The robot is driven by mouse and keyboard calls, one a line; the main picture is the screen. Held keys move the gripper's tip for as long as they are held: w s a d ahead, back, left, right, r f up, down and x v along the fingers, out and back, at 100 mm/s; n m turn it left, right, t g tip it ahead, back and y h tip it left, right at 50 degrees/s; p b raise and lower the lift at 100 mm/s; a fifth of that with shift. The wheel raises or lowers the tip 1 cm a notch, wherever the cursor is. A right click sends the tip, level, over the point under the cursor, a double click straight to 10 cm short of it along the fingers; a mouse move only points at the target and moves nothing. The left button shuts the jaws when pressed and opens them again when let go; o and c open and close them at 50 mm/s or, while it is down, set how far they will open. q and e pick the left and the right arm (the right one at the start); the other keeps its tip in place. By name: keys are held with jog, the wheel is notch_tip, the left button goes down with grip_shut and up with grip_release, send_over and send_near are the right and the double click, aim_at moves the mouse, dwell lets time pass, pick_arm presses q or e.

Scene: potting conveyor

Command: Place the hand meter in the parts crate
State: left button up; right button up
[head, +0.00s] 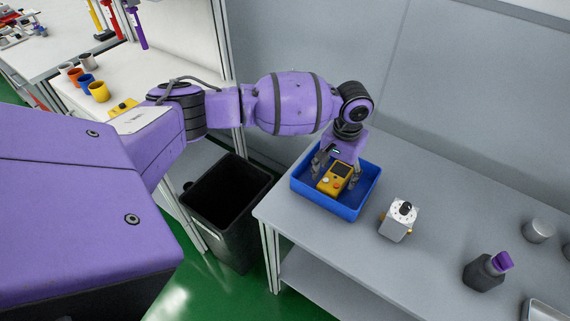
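The hand meter (334,178) is yellow with a dark screen and small buttons. It is inside the blue parts crate (335,205), which stands on the grey bench. My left gripper (336,177) reaches down into the crate from above. Its fingers are spread wide, one to each side of the meter, and look open. Whether a fingertip touches the meter is hard to see. The meter seems to rest tilted in the crate; its underside is hidden. My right gripper is not in view.
A white box with a black knob (401,220) stands right of the crate. A dark bottle with a purple top (487,270) and a grey cylinder (538,230) are farther right. A black bin (228,205) stands left of the bench. Several cups (98,91) are on the far-left table.

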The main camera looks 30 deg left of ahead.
aim_at(337, 176)
pick_arm(q)
jog(key=shift+r, duration=0.1)
jog(key=shift+r, duration=0.2)
notch_tip(337, 176, up, 12)
jog(key=p, duration=0.1)
dwell(0.3)
jog(key=shift+f, duration=0.15)
